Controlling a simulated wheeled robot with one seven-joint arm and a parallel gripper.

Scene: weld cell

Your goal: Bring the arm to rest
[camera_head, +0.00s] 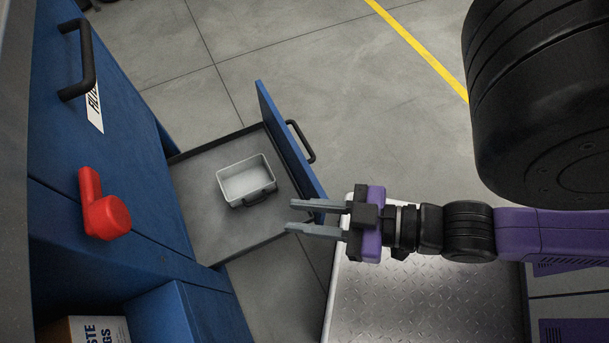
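My gripper (312,217) is at the middle of the picture, pointing left. Its two grey fingers are apart with nothing between them. It shows just right of the open drawer (205,185), overlapping the edge of the drawer's blue front in the picture. My purple and black arm (468,230) reaches in from the right edge.
A light grey bin (228,187) with a dark handle sits in the drawer. The blue cabinet (120,120) at left carries a black handle and a red object (104,213). A cardboard box (78,332) is at lower left. Grey floor (330,60) is clear at the top.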

